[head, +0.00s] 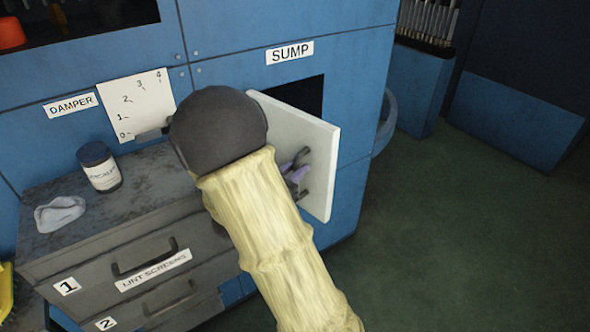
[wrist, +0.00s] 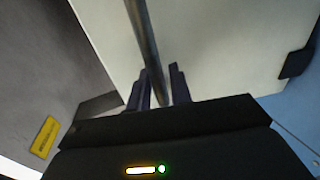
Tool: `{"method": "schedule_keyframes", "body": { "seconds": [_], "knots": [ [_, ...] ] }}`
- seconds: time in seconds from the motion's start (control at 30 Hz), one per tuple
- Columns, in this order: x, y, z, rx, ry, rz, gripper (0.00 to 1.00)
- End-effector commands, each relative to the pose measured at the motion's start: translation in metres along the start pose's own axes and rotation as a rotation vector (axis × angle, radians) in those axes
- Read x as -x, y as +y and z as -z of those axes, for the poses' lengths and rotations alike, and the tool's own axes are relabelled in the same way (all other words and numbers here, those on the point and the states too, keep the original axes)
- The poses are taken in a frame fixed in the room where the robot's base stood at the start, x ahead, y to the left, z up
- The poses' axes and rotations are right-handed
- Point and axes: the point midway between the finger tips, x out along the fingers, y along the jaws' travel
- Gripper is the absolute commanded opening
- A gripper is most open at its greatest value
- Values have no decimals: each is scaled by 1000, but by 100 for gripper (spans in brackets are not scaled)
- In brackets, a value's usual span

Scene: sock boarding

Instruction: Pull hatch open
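The hatch (head: 322,150) is a white door under the SUMP label. It stands partly open, swung out from the blue wall, with a dark opening (head: 300,95) behind it. A dark bar handle (head: 303,155) is on its face; its grey bar (wrist: 143,35) also shows in the wrist view against the pale hatch. My gripper (head: 296,170) is at this handle, partly hidden behind my arm. In the wrist view, my gripper's fingers (wrist: 161,84) are close together with the bar between them. Close contact on the right side of the bar is hard to make out.
A drawer cabinet (head: 110,215) stands at the left, with a jar (head: 99,166) and a crumpled grey cloth (head: 60,213) on top. A DAMPER card (head: 138,105) hangs above. The green floor (head: 450,240) at the right is clear.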

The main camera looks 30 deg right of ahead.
Motion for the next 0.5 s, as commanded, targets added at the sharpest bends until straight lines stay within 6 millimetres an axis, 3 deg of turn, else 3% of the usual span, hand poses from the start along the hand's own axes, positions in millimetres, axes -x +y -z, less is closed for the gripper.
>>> {"method": "schedule_keyframes", "body": {
  "seconds": [0.17, 0.5],
  "knots": [
    [0, 0, 14, -3, 1, -1, 21],
    [1, -1, 76, -6, 1, 3, 21]
  ]
}}
